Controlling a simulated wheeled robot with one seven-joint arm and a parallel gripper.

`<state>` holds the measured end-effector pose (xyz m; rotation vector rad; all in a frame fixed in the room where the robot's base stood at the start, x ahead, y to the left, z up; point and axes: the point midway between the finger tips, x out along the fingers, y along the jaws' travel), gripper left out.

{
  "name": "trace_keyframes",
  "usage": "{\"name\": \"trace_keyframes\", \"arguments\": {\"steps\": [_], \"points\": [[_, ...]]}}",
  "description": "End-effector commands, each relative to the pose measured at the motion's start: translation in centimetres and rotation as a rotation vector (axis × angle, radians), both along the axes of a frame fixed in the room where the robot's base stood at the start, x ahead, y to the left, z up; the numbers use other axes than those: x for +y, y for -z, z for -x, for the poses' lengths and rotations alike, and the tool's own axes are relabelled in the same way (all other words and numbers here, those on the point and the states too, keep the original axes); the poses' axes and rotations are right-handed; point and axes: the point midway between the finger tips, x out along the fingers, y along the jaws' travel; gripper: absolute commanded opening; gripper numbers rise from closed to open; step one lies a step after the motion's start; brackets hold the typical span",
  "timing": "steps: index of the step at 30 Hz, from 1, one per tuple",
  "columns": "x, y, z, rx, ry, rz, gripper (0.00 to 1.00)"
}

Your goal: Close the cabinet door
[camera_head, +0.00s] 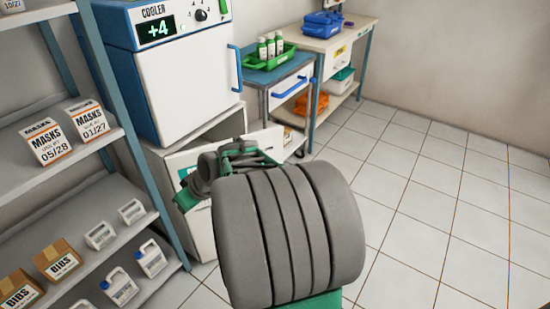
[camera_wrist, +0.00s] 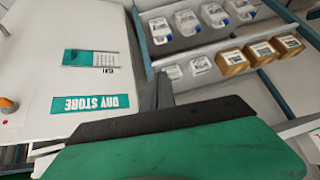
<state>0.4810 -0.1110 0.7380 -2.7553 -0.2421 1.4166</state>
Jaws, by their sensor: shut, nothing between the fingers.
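The cabinet door (camera_wrist: 50,60) is a white panel with an upside-down green "DRY STORE" label in the wrist view. In the head view the white cabinet (camera_head: 202,234) stands under the cooler, and its door appears to stand partly open, with a gap behind its top edge. My arm hides much of it. My gripper (camera_wrist: 158,92) is shut and empty, close to the right of the door's face in the wrist view. I cannot tell whether it touches the door. In the head view its fingertips are hard to make out beside the door.
A shelf rack (camera_head: 88,155) with masks, bibs and bottles stands close on the left. The cooler (camera_head: 180,85) sits above the cabinet. A blue-topped cart (camera_head: 290,92) with a green tray stands to the right. The tiled floor (camera_head: 430,200) on the right is clear.

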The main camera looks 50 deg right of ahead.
Motion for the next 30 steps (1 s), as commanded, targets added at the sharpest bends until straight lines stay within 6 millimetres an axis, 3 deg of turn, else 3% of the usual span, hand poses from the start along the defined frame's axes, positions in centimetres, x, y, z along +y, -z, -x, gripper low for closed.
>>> {"name": "trace_keyframes", "arguments": {"steps": [1, 3, 5, 6, 9, 12, 15, 17, 23, 30], "points": [[-4.5, 3.7, -1.2, -0.093, 0.044, -0.018, 0.00], [-10.7, 5.3, -2.3, -0.265, 0.098, -0.017, 0.00], [-16.7, 6.2, -1.8, -0.418, 0.168, 0.004, 0.00], [-20.6, 6.6, -0.8, -0.516, 0.225, 0.028, 0.00], [-28.9, 7.0, 3.7, -0.724, 0.372, 0.109, 0.00], [-34.1, 6.8, 8.4, -0.857, 0.490, 0.187, 0.00], [-36.4, 6.3, 11.0, -0.921, 0.549, 0.232, 0.00], [-36.9, 6.1, 11.2, -0.933, 0.559, 0.242, 0.00], [-38.0, 6.0, 8.4, -0.933, 0.554, 0.243, 0.00], [-40.2, 6.1, 3.5, -0.931, 0.554, 0.241, 0.00]]}}
